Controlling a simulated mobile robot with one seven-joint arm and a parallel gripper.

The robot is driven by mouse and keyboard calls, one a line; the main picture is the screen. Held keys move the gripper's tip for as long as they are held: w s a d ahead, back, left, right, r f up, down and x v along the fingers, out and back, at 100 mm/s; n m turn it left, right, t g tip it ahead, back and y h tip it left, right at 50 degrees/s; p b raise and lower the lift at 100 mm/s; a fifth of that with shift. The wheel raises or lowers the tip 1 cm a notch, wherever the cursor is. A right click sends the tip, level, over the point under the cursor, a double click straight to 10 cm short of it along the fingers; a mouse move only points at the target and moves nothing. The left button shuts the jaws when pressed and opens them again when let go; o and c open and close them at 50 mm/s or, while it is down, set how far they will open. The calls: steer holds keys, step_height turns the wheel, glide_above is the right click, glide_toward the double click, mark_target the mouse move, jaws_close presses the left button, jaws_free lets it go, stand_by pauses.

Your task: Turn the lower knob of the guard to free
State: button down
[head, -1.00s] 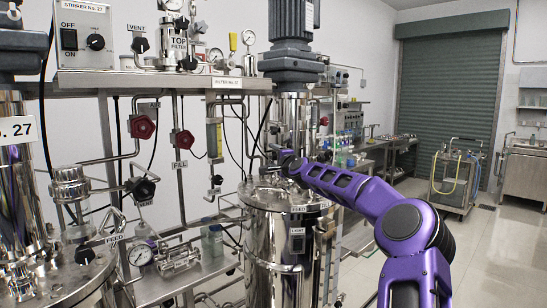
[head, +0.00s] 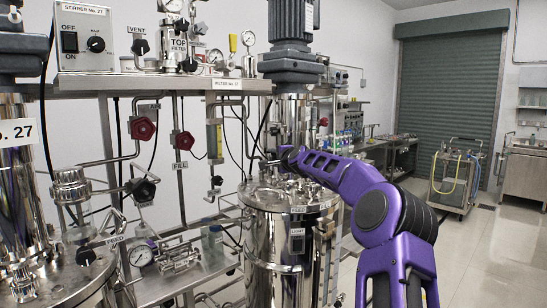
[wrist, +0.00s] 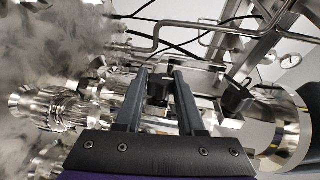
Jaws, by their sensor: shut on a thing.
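In the wrist view my gripper (wrist: 160,74) has its two dark fingers on either side of a black knob (wrist: 158,89) and is shut on it. A second black knob (wrist: 237,98) stands to the right of the fingers, apart from them. I cannot tell from the frames which of the two is the guard's lower knob, and no free marking can be read. In the head view my purple arm reaches to the top of the middle steel vessel (head: 268,215). The gripper's fingers and the held knob cannot be made out there.
Steel pipes (wrist: 180,25) and clamped fittings (wrist: 60,108) crowd around the fingers in the wrist view. In the head view a stirrer motor (head: 293,65) stands above the vessel, with a valve rack (head: 185,84) to the left.

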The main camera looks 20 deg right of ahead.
steer(key=shift+a+f+g, duration=0.1)
steer(key=shift+f+g, duration=0.35)
steer(key=shift+g, duration=0.55)
steer(key=shift+r+g, duration=0.15)
steer(key=shift+g, duration=0.35)
steer(key=c, duration=0.5)
jaws_free()
steer(key=shift+r, duration=0.25)
steer(key=shift+s, duration=0.15)
steer(key=b+v, duration=0.2)
steer(key=v, duration=0.6)
steer(key=b+v, duration=0.2)
steer(key=v, duration=0.7)
steer(key=shift+d+r, duration=0.2)
